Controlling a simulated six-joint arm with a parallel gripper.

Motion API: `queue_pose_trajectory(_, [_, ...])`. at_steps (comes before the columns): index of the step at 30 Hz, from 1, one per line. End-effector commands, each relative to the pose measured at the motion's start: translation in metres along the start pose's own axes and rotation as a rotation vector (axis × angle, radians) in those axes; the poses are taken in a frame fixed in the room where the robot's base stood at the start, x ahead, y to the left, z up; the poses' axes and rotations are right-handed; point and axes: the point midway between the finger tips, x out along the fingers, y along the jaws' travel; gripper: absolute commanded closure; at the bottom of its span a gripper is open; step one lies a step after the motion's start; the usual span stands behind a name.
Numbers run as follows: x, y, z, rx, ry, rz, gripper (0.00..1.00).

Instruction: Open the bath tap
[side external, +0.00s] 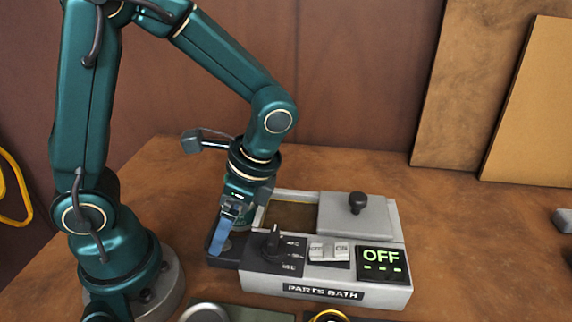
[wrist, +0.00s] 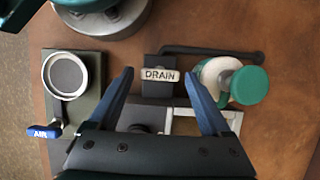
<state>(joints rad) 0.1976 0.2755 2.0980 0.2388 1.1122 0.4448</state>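The parts bath (side external: 330,275) stands on the brown bench with a grey body and an open basin at its left. In the wrist view a dark block labelled DRAIN (wrist: 160,75) has a long black lever (wrist: 215,51) along its far side, pointing right; this looks like the bath tap. My gripper (wrist: 158,82) is open, with its blue fingers on either side of the DRAIN label and nothing seen between them. In the side view my gripper (side external: 222,244) points down over the dark ledge at the bath's left end. It hides the lever there.
The bath carries a black dial (side external: 272,243), a rocker switch (side external: 330,252), an OFF display (side external: 381,262) and a knobbed lid (side external: 355,215). A green knob-like part (wrist: 250,85) sits right of the fingers. A blue AIR handle (wrist: 43,132) and round dish (wrist: 65,75) are at left.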

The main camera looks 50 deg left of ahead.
Motion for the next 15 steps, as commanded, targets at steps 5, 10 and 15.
queue_pose_trajectory(5, [-0.0003, 0.0, -0.0001, 0.0, 0.001, 0.0, 0.92])
queue_pose_trajectory(10, [-0.0004, -0.0001, -0.0001, -0.006, 0.001, 0.003, 0.93])
queue_pose_trajectory(15, [-0.0005, -0.0007, -0.0002, -0.046, 0.001, 0.019, 0.93])
